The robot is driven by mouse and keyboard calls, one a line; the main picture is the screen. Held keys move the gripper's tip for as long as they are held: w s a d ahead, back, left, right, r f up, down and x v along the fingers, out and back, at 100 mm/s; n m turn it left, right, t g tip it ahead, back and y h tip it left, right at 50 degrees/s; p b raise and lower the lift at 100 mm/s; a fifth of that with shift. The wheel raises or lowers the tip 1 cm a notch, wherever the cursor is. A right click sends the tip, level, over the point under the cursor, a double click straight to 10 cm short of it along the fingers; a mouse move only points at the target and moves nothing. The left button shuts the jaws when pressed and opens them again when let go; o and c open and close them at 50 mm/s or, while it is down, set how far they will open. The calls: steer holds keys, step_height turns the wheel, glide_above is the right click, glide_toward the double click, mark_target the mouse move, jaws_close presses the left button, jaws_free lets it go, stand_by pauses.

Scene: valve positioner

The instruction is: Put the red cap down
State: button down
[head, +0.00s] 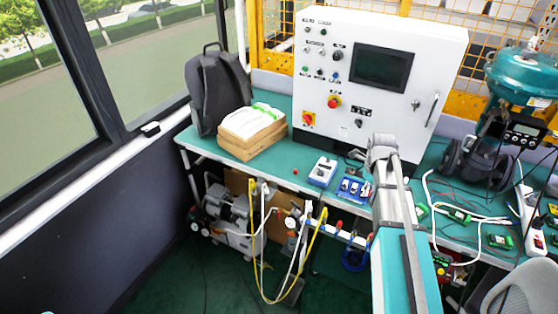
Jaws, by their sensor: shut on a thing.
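A small red object (295,171), which looks like a red cap, is on the green bench top near its front edge, left of the blue and white box. My arm reaches up from the bottom right over the bench, ending in view at a grey rounded joint below the control cabinet. I cannot make out my gripper's fingers; they seem hidden behind the arm. What they hold does not show.
A white control cabinet (340,110) stands at the back of the green bench (205,143). A blue and white box (322,172) and a blue tray (353,190) lie in front. Cables (480,218) cover the right.

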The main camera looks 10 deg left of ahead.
step_height(320, 180, up, 10)
steer(key=p, duration=0.9)
steer(key=shift+r, duration=0.25)
steer(key=shift+s, duration=0.15)
